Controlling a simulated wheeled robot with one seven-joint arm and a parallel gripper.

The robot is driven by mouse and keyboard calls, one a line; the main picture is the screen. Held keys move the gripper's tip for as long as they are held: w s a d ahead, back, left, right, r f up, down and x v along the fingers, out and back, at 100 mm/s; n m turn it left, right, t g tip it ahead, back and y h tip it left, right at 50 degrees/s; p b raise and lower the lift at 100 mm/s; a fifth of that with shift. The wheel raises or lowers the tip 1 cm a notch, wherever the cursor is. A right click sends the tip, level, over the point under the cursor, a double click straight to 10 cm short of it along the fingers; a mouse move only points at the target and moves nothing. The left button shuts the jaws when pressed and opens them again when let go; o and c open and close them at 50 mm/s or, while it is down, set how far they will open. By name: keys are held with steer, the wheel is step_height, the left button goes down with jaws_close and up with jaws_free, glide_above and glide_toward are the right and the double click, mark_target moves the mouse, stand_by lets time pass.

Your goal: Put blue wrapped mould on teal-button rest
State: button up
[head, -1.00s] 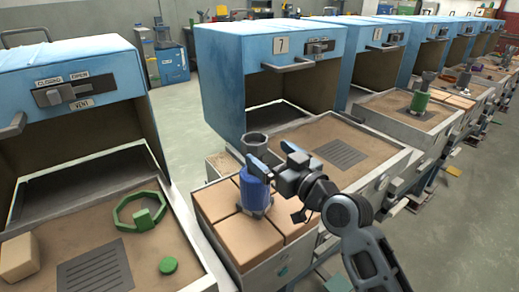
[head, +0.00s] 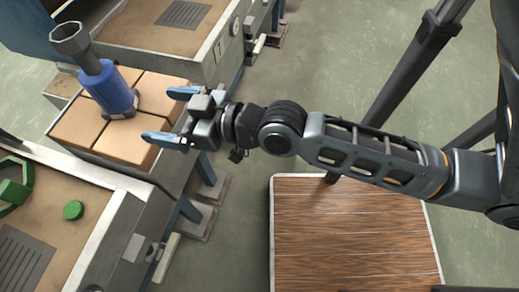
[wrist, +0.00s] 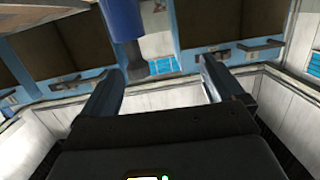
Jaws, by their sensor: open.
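The blue wrapped mould (head: 107,90), a blue cylinder with a grey funnel-like top and a grey foot, stands on a stand topped with tan bricks (head: 100,150) in the head view. My gripper (head: 158,114) is open and empty, to the right of the mould, its fingers pointing at it with a visible gap. In the wrist view, the blue wrap (wrist: 123,20) and a grey part below it show at the top, beyond the spread fingers (wrist: 162,66), a little left of centre. I cannot make out a teal button on any rest now.
A sand-topped bench with a green ring (head: 16,180) and a green disc (head: 73,210) lies at lower left. Another bench with a grate (head: 185,14) is at the top. A wooden-slatted surface (head: 352,240) is at lower right. Grey floor is open between.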

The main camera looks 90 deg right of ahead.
steer(key=s+a+n+y, duration=0.1)
steer(key=s+a, duration=0.3)
steer(key=s, duration=0.4)
steer(key=s+a+r+n+g+y, duration=0.1)
steer(key=s+a+y, duration=0.2)
steer(key=s+a, duration=0.2)
steer(key=s, duration=0.3)
steer(key=shift+s+a+r+n, duration=0.15)
steer(key=shift+a+r+n, duration=0.15)
steer(key=shift+n, duration=0.1)
